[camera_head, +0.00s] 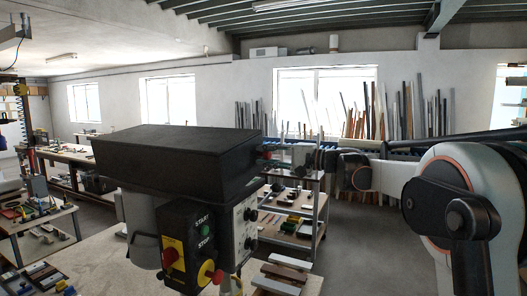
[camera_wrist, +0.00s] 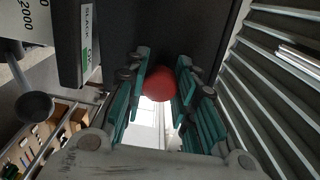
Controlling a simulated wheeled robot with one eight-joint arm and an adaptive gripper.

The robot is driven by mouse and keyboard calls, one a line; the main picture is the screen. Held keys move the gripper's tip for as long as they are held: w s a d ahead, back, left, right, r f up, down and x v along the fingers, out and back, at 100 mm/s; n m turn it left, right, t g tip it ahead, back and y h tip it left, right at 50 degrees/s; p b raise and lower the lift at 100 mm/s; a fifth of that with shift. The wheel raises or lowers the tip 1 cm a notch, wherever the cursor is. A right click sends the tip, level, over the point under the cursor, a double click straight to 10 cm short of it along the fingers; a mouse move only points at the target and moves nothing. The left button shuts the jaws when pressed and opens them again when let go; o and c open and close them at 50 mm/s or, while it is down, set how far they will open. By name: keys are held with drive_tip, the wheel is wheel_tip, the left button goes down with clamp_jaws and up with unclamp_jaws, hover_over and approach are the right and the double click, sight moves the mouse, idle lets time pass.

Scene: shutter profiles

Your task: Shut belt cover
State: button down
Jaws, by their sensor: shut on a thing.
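The belt cover (camera_head: 175,152) is a long black box on top of the drill press. It looks level in the head view, with no clear gap showing on the sides I see. In the wrist view its dark surface (camera_wrist: 205,30) fills the upper middle. A round red knob (camera_wrist: 158,82) sits at the cover. My gripper (camera_wrist: 160,92) has its teal-padded fingers on either side of this knob, shut on it. In the head view my gripper (camera_head: 277,157) is at the right end of the cover, small and partly hard to make out.
A control box (camera_head: 188,246) with start and stop buttons hangs below the cover's front. A bench (camera_head: 95,258) holds the machine. A shelf cart (camera_head: 318,220) stands behind. Long profiles (camera_head: 405,118) lean on the far wall. Another tool table (camera_head: 40,222) is at left.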

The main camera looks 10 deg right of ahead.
drive_tip(key=f, duration=0.1)
drive_tip(key=f+m, duration=0.1)
drive_tip(key=f+b, duration=0.1)
drive_tip(key=shift+w+d+m, duration=0.3)
drive_tip(key=shift+w, duration=0.1)
drive_tip(key=c, duration=1.3)
unclamp_jaws()
drive_tip(key=shift+d, duration=0.15)
drive_tip(key=v, duration=1.2)
drive_tip(key=shift+s, duration=0.1)
